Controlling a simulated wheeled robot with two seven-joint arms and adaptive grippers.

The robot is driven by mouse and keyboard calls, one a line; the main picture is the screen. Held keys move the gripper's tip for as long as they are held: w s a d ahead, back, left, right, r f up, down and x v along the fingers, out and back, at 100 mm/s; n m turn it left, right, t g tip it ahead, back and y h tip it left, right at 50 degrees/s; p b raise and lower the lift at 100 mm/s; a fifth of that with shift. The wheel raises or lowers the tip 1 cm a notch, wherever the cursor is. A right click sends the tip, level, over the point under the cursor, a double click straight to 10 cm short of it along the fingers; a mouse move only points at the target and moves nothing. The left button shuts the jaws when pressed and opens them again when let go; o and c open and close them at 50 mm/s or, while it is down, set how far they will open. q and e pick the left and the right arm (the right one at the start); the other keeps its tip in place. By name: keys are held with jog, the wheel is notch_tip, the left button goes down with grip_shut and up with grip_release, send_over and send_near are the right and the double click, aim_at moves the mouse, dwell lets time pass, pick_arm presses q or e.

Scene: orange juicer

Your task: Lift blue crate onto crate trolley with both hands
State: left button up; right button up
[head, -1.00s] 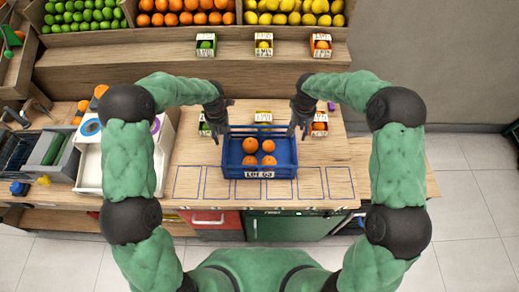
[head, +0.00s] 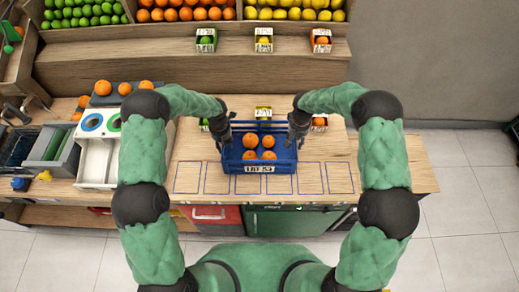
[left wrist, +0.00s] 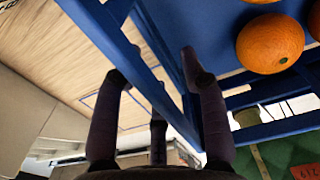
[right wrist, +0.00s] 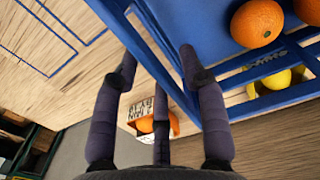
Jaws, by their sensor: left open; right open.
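The blue crate (head: 233,166) stands on the wooden counter with several oranges (head: 252,141) in it and a label on its front. My left gripper (head: 224,140) is at the crate's left side. In the left wrist view its open fingers (left wrist: 160,80) straddle the crate's side rail (left wrist: 120,45). My right gripper (head: 296,139) is at the crate's right side, and in the right wrist view its open fingers (right wrist: 160,75) straddle that side's rail (right wrist: 140,45). Neither gripper is closed on the rail. No crate trolley can be made out.
Small sample boxes stand behind the crate, one with a yellow fruit (head: 264,114). Outlined squares (head: 312,178) mark the counter in front. A white juicer unit (head: 97,155) stands at left. Fruit shelves (head: 190,60) rise behind. Tiled floor (head: 465,200) is free at right.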

pick_arm(q)
jog(key=shift+f, duration=0.4)
pick_arm(e)
jog(key=shift+f, duration=0.45)
pick_arm(q)
grip_shut()
pick_arm(e)
grip_shut()
pick_arm(q)
jog(key=shift+w+r, duration=0.1)
jog(key=shift+r, duration=0.1)
pick_arm(e)
jog(key=shift+r, duration=0.2)
